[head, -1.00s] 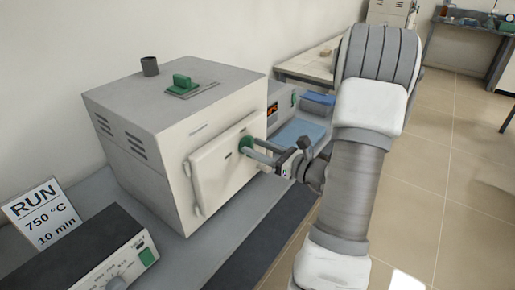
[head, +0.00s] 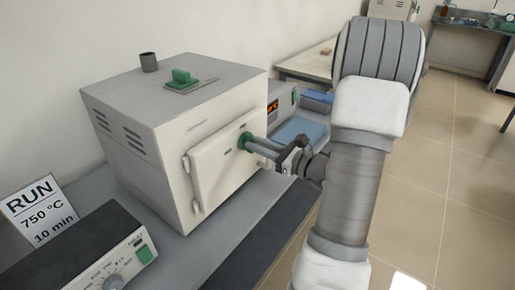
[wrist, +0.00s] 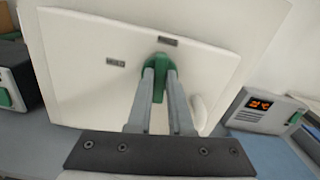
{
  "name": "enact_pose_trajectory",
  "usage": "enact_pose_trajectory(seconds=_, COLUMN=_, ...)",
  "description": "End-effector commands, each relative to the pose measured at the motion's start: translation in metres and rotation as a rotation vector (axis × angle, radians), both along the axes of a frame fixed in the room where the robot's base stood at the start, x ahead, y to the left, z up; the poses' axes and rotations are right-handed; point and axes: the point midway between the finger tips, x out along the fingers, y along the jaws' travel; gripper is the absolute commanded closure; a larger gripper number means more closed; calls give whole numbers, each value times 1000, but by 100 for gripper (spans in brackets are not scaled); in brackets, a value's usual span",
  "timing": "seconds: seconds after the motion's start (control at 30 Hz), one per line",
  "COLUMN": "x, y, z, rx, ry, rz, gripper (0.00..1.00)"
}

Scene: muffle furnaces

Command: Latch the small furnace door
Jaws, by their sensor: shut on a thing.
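The small furnace (head: 165,140) is a pale box with grey sides on the bench. Its cream door (head: 218,170) lies against the front face and looks closed; it also fills much of the wrist view (wrist: 90,75). A green latch handle (wrist: 159,88) is at the door's upper part, and in the head view (head: 244,140) only a bit of it shows. My gripper (wrist: 160,80) has its two grey fingers shut on the green handle, one on each side. I cannot tell whether the latch is engaged.
A control box (head: 90,255) and a RUN sign (head: 40,215) are at front left. A unit with a lit orange display (head: 273,107) and a blue mat (head: 300,130) lie beyond.

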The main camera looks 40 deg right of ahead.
Motion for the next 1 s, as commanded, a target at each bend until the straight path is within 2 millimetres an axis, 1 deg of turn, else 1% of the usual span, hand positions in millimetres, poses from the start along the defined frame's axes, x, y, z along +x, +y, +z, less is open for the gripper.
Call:
enact_pose_trajectory(seconds=0.03, x=0, y=0, z=-5, rx=-37, ry=-14, rz=0, gripper=100)
enact_pose_trajectory(seconds=0.1, x=0, y=1, z=-6, rx=-93, ry=-33, rz=0, gripper=100)
enact_pose_trajectory(seconds=1.0, x=-2, y=5, z=-11, rx=-900, ry=-316, rz=-1, gripper=100)
